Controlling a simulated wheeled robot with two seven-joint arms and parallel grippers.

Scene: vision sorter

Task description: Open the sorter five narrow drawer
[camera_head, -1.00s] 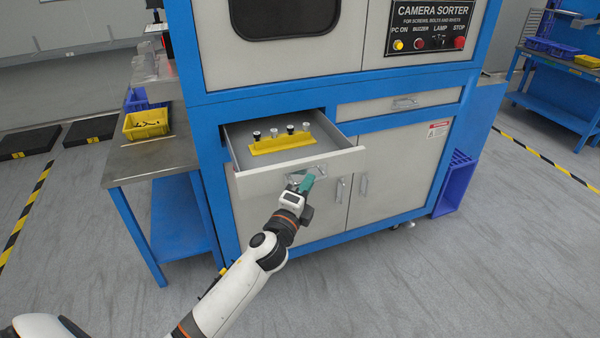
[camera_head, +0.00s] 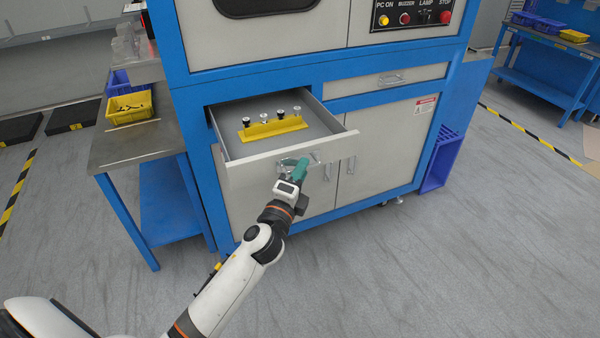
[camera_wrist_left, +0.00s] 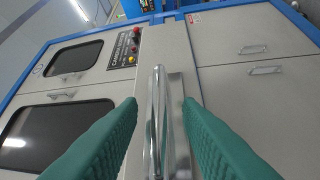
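The narrow drawer (camera_head: 275,158) of the blue and grey sorter (camera_head: 190,130) is pulled out. Its grey inside shows, with a yellow block (camera_head: 272,129) bearing several black and silver pieces. My left gripper (camera_head: 298,166), with green fingers, is at the handle (camera_head: 313,159) on the drawer front. In the left wrist view, the metal handle bar (camera_wrist_left: 158,110) runs between the two fingers (camera_wrist_left: 160,115), with a gap showing on each side. The fingers are apart and stand around the bar. My right gripper is in neither view.
A shut drawer (camera_head: 390,79) sits to the right. Cabinet doors (camera_head: 375,150) with handles are below. A side table (camera_head: 125,145) with a yellow bin (camera_head: 130,107) stands at left. A purple crate (camera_head: 440,160) is at right. The floor in front is clear.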

